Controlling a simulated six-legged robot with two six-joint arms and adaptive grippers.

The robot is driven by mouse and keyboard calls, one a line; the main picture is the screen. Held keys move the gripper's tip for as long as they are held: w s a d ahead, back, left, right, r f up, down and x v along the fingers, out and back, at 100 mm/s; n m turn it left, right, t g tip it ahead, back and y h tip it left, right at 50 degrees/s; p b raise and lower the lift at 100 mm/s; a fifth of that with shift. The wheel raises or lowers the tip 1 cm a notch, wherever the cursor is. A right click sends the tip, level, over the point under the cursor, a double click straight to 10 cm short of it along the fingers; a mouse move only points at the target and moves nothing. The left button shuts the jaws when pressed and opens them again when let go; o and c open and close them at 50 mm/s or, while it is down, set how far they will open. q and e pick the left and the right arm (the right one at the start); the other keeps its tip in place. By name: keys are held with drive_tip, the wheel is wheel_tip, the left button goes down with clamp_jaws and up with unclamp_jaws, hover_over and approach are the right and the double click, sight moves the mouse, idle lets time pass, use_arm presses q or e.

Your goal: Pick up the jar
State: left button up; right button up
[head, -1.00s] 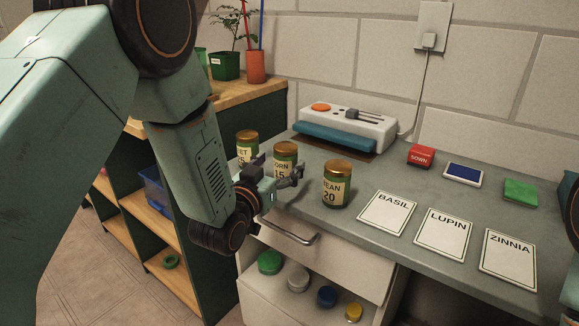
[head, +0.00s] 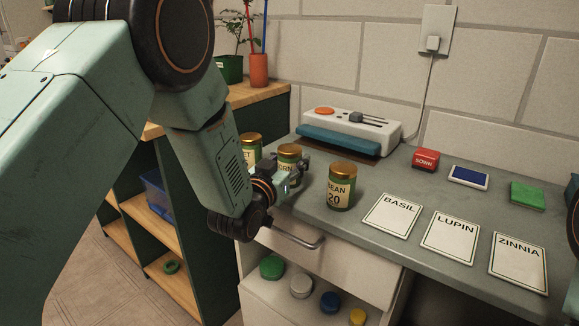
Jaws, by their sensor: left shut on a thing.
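Three gold-lidded jars stand in a row on the grey counter. The middle jar, labelled CORN (head: 289,151), is between the fingers of my left gripper (head: 291,173), which is shut on it. The gripper hides the lower part of its label. The jar labelled BEAN 20 (head: 340,187) stands just right of the gripper, apart from it. The left jar, with a label ending in ET (head: 250,149), is partly hidden by my left arm. The head view does not clearly show whether the CORN jar touches the counter. My right gripper is out of view.
Cards BASIL (head: 393,215), LUPIN (head: 450,238) and ZINNIA (head: 518,262) lie on the counter (head: 375,247). A white machine (head: 352,130) stands behind the jars. A red SOWN block (head: 426,159), a blue pad (head: 468,176) and a green block (head: 527,196) sit further right.

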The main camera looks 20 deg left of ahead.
use_arm(q)
drive_tip(key=c, duration=0.5)
wheel_tip(320, 180, up, 10)
drive_tip(key=p, duration=0.4)
